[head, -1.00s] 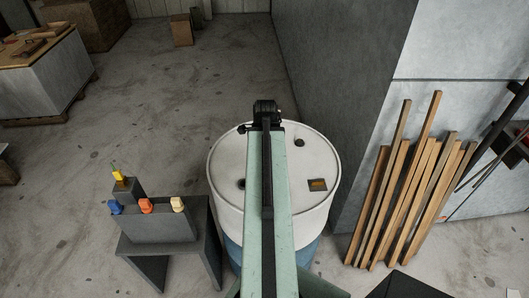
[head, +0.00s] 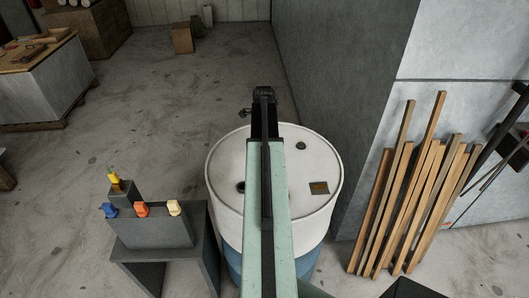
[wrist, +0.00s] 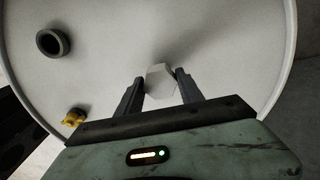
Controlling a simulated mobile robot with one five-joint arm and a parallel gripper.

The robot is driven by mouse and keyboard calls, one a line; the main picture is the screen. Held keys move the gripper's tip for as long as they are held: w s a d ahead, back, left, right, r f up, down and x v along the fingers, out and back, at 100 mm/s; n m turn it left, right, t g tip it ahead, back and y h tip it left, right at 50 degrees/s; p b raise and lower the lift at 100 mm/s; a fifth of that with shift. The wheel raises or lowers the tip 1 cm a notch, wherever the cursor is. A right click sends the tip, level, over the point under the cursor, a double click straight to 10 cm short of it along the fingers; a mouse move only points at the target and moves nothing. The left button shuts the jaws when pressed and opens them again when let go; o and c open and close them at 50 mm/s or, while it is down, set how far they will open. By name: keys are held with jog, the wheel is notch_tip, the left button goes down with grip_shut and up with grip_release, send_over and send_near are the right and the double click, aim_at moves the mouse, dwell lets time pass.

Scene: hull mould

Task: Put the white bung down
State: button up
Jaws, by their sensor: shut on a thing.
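The white bung (wrist: 160,82) is a small faceted block in the wrist view. My gripper (wrist: 158,77) is shut on it, with one dark finger on each side. Behind it lies the pale top of a drum (wrist: 100,45); I cannot tell whether the bung touches it. In the head view my gripper (head: 263,93) is at the far end of my arm, over the far rim of the white and blue drum (head: 225,165). The bung is hidden there.
A grey stand (head: 150,229) left of the drum holds yellow, blue, orange and cream pieces. Timber lengths (head: 420,200) lean on the wall at right. The drum top has a dark round hole (wrist: 53,43) and a small yellow fitting (wrist: 74,117) shows near its edge.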

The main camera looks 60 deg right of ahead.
jog(key=shift+f, duration=0.4)
jog(key=o, duration=1.4)
notch_tip(320, 180, up, 12)
jog(key=p, duration=1.2)
jog(key=shift+r+p, duration=0.2)
jog(key=shift+p, duration=0.1)
